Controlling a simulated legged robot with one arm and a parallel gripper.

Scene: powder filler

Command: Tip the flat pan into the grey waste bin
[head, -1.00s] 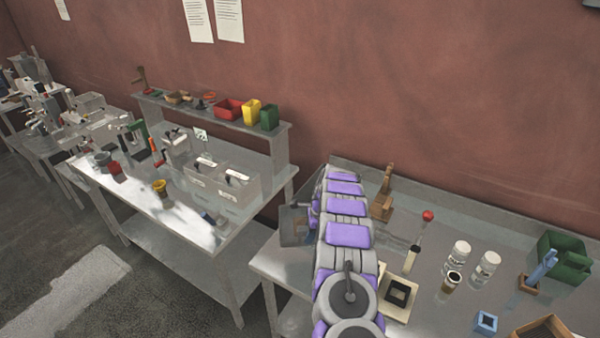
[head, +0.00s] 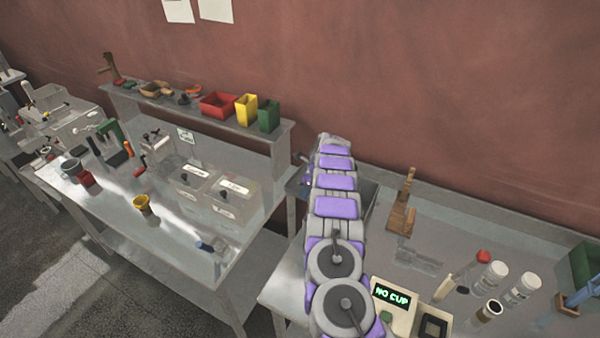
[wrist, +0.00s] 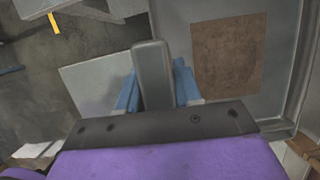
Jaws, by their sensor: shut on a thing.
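A shallow grey pan (wrist: 276,72) fills the upper right of the wrist view, with a flat brown square patch (wrist: 226,56) inside it. My gripper (wrist: 157,85) has its blue fingers closed around a dark grey bar, apparently the pan's handle. In the head view the pan's grey rim (head: 366,196) shows beside and behind my arm, which hides its middle and my fingers. It is close to the left end of the right-hand bench. I cannot clearly make out the grey waste bin in either view.
A wooden stand (head: 401,216) and a "NO CUP" device (head: 391,296) stand to the right of my arm. White jars (head: 521,288) stand further right. Another bench (head: 120,200) with a raised shelf of coloured bins is at left; a gap separates the benches.

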